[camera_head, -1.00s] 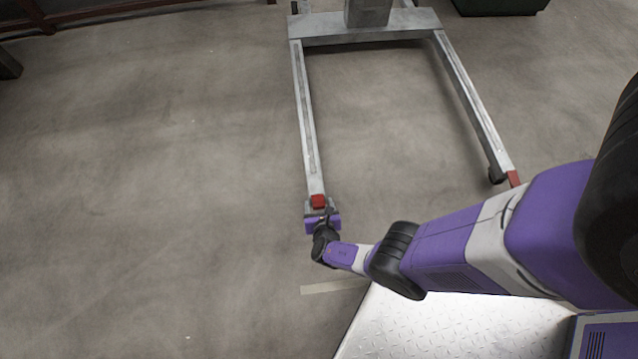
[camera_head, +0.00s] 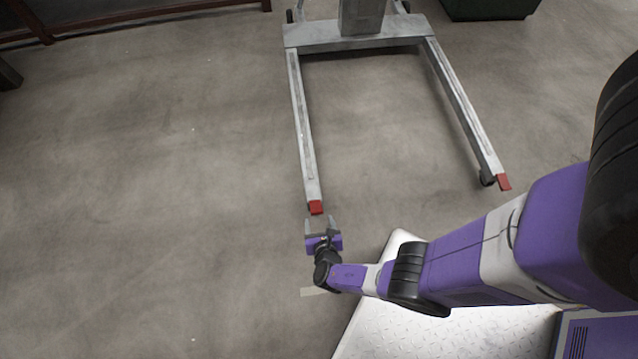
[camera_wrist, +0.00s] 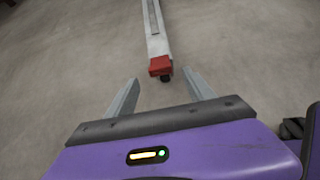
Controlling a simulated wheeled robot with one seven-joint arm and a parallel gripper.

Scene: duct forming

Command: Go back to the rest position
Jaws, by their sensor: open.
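My gripper (camera_head: 321,226) is open and empty over the concrete floor, just short of a red-tipped leg end in the head view. In the wrist view its two grey fingers (camera_wrist: 158,92) stand wide apart. The red end cap (camera_wrist: 160,65) of the grey floor leg shows beyond and between the fingertips, apart from them. No object is between the fingers.
A grey wheeled frame (camera_head: 357,37) has two long legs reaching toward me, with red caps (camera_head: 504,182) at their ends. A dark green bin (camera_head: 490,8) stands at the back. A brown rail (camera_head: 140,10) runs along the back left. The floor at left is clear.

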